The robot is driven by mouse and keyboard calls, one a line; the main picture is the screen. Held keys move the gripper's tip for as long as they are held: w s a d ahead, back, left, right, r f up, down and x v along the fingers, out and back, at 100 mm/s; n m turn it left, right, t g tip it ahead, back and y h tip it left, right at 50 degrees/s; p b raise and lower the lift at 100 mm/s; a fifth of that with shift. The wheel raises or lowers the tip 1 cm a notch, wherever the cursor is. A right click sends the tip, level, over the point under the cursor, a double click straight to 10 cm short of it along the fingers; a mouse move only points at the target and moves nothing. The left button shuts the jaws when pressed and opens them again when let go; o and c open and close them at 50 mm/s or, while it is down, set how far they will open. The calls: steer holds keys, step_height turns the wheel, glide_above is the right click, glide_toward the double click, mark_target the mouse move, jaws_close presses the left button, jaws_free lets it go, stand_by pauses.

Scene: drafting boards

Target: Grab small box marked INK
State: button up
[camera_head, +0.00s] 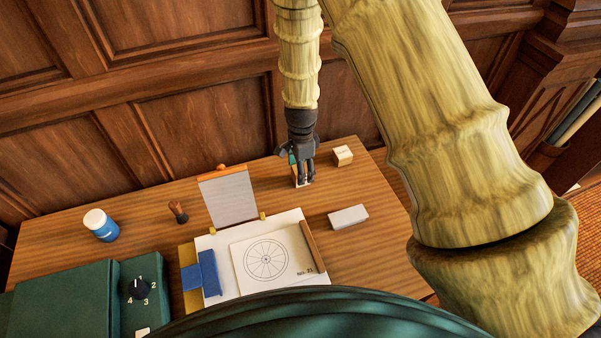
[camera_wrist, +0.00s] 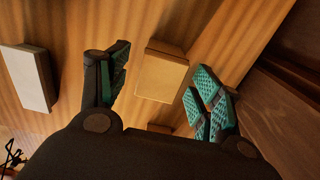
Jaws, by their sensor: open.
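Two small boxes are near my gripper, and I cannot read the mark on either. A pale cream box (camera_head: 343,156) with faint dark lettering stands at the back right of the desk. In the wrist view a tan box (camera_wrist: 162,76), apparently the same one, shows beyond the gap between my fingers. Another small box (camera_head: 296,174) sits under my gripper, mostly hidden by the fingers. A sliver of a brown thing (camera_wrist: 160,128), probably this box, shows just past my palm in the wrist view. My gripper (camera_head: 301,173) points down, open; its fingers (camera_wrist: 162,85) hold nothing I can see.
A white block (camera_head: 348,217) lies right of the drawing sheet (camera_head: 268,262). A brown strip (camera_head: 312,246), a blue piece (camera_head: 209,273) and an upright grey panel (camera_head: 229,198) are around the sheet. A blue-white jar (camera_head: 101,225) stands left. The panelled wall (camera_head: 205,120) is close behind.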

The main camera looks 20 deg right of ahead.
steer(key=shift+f, duration=0.45)
steer(key=c, duration=1.1)
steer(key=shift+r, duration=0.2)
